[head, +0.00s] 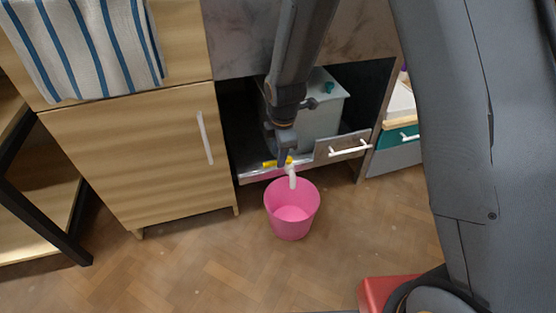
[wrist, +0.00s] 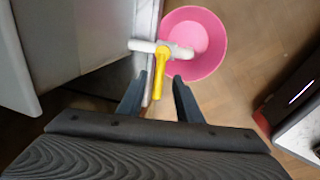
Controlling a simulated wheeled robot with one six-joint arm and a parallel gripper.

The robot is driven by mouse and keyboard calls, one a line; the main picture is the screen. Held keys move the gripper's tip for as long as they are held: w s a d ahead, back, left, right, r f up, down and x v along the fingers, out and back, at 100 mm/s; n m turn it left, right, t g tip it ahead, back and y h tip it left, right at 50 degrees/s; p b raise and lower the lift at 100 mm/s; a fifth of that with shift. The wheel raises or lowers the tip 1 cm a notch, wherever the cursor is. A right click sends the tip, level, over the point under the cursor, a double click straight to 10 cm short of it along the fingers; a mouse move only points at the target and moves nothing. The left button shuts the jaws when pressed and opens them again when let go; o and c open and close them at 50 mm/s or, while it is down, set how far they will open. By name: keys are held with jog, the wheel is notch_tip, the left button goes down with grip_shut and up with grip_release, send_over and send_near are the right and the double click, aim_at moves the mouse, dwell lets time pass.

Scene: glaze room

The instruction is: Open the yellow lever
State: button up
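The yellow lever (head: 270,163) sits on a white tap (head: 292,177) at the front of the open cabinet bay. In the wrist view the lever (wrist: 160,68) points from the white pipe (wrist: 143,46) back toward my gripper, crosswise to the pipe. My gripper (wrist: 160,75) is open, with one finger on each side of the lever's free end. I cannot tell whether a finger touches it. In the head view my gripper (head: 285,160) hides part of the lever. A pink bucket (head: 292,208) stands on the floor below the tap's spout.
A pale tank (head: 320,128) stands in the bay behind the tap. A drawer front with a white handle (head: 350,150) is right of the tap. A wooden cabinet door (head: 140,165) is at left, under a striped towel (head: 90,45). The floor in front is mostly clear.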

jog(key=shift+w+f+b, duration=0.2)
jog(key=shift+f+b, duration=0.1)
jog(key=shift+f, duration=0.75)
grip_shut()
